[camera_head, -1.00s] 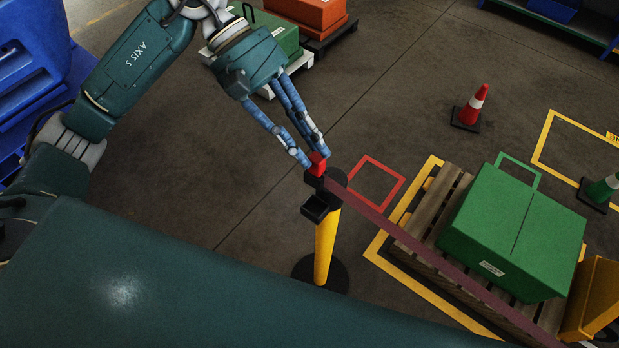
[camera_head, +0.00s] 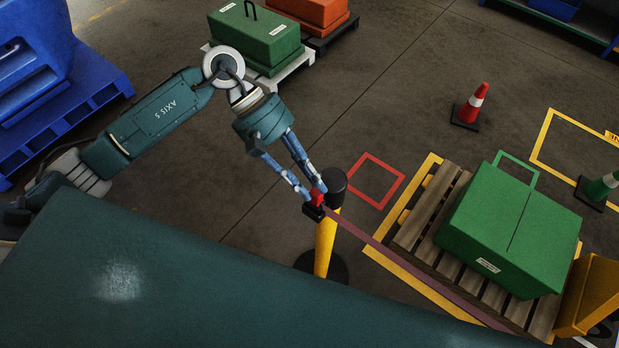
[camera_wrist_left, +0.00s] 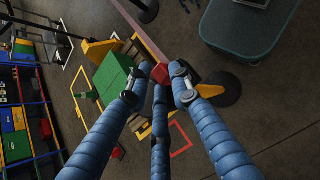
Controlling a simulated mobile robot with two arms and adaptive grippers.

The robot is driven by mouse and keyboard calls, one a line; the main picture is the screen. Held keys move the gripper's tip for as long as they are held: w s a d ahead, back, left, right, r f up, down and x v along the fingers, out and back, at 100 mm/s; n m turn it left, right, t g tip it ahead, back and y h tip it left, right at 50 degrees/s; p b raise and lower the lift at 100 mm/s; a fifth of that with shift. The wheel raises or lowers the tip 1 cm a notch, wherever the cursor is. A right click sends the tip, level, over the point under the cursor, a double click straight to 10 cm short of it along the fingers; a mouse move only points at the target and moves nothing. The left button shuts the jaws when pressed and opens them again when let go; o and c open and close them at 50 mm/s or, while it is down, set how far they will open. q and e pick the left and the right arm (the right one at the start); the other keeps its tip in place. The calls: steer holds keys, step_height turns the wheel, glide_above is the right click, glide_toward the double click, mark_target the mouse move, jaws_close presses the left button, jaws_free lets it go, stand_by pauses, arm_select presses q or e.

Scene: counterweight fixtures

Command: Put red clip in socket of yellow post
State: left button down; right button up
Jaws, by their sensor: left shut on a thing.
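The red clip (camera_head: 317,196) is between the fingertips of my left gripper (camera_head: 316,194), which is shut on it. It also shows in the left wrist view (camera_wrist_left: 160,73), with the purple-red belt (camera_head: 390,256) running from it. The yellow post (camera_head: 325,246) stands upright with a black head (camera_head: 334,180). The black socket (camera_head: 313,213) on the head's near side is directly under the clip in the head view and partly covered. I cannot tell whether the clip is inside it or just above it. My right gripper is not in view.
A green case (camera_head: 510,235) lies on a wooden pallet (camera_head: 408,238) to the right, with the belt passing along its near side. A red-and-white cone (camera_head: 471,105) stands beyond. My teal body covers the bottom left. The floor left of the post is clear.

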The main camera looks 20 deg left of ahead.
arm_select(q)
steer(key=shift+f, duration=0.1)
steer(key=c, duration=1.5)
jaws_free()
steer(key=shift+c, duration=0.2)
